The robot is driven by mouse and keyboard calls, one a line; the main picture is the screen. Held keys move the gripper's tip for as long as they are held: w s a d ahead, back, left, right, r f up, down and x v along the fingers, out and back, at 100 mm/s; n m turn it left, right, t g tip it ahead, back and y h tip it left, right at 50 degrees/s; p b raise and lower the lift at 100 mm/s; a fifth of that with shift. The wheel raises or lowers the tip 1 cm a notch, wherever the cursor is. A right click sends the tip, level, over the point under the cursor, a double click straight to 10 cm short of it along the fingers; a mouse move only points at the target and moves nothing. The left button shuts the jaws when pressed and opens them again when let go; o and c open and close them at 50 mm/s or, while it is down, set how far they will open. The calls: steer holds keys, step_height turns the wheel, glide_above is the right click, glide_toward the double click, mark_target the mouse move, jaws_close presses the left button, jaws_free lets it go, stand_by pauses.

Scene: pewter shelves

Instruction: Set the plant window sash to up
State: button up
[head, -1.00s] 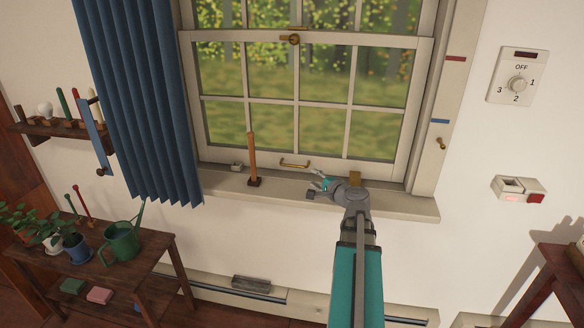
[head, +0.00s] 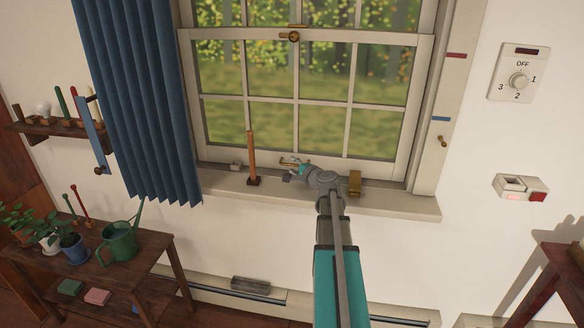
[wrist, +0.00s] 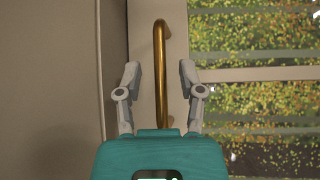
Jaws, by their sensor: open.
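The window sash (head: 225,159) is a cream frame with several panes, its bottom rail close to the sill. A brass handle (wrist: 160,75) is fixed on the bottom rail; in the head view my gripper partly covers it. My gripper (wrist: 159,72) is open, with one finger on each side of the handle in the wrist view. I cannot tell whether the fingers touch it. In the head view my gripper (head: 292,168) is at the handle. A brass latch (head: 290,37) sits on the sash's top rail.
An orange stick on a dark base (head: 252,160), a small grey block (head: 236,167) and a brass block (head: 354,183) stand along the sill (head: 400,203). A blue curtain (head: 130,100) hangs left. Red (head: 456,56) and blue (head: 440,119) marks are on the right jamb.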

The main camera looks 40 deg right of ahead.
steer(key=shift+w, duration=0.55)
jaws_close()
